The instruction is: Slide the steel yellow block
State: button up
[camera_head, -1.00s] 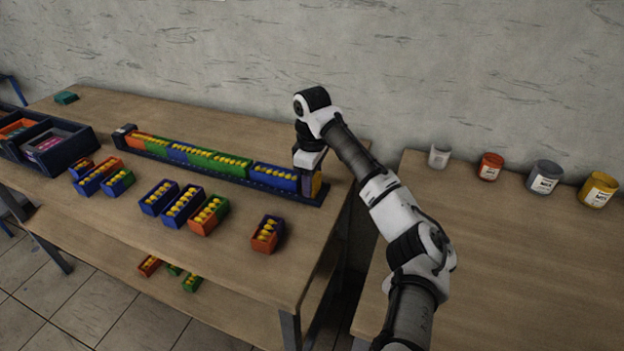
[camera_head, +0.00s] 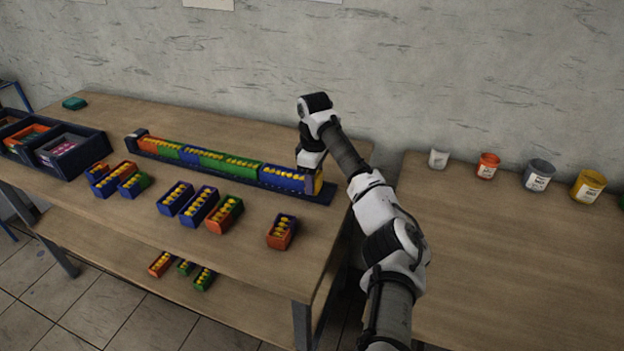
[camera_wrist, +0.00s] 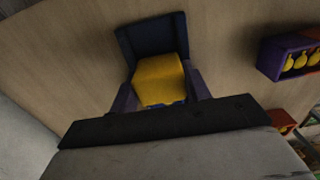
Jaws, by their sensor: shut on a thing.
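The yellow block (camera_head: 319,183) stands at the right end of the long dark rail (camera_head: 322,197), close to the right end of the row of coloured boxes. My gripper (camera_head: 311,180) reaches down over the rail there and is shut on the yellow block. In the wrist view the yellow block (camera_wrist: 160,80) sits between my two fingers (camera_wrist: 160,92), with the dark rail end (camera_wrist: 150,35) beyond it. The blue box (camera_head: 284,181) is the nearest box to its left; my gripper partly hides the space between them.
Several loose boxes stand in front of the rail, including a red-orange one (camera_head: 281,232) near the table's front edge. Dark bins (camera_head: 88,147) stand at the left. A second table at the right holds several paint cans (camera_head: 538,175). The table's right edge is close to my arm.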

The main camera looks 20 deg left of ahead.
jog(key=shift+r, duration=0.1)
jog(key=o, duration=1.4)
notch_tip(320, 180, up, 14)
jog(key=shift+f+b, duration=0.15)
jog(key=shift+b, duration=0.25)
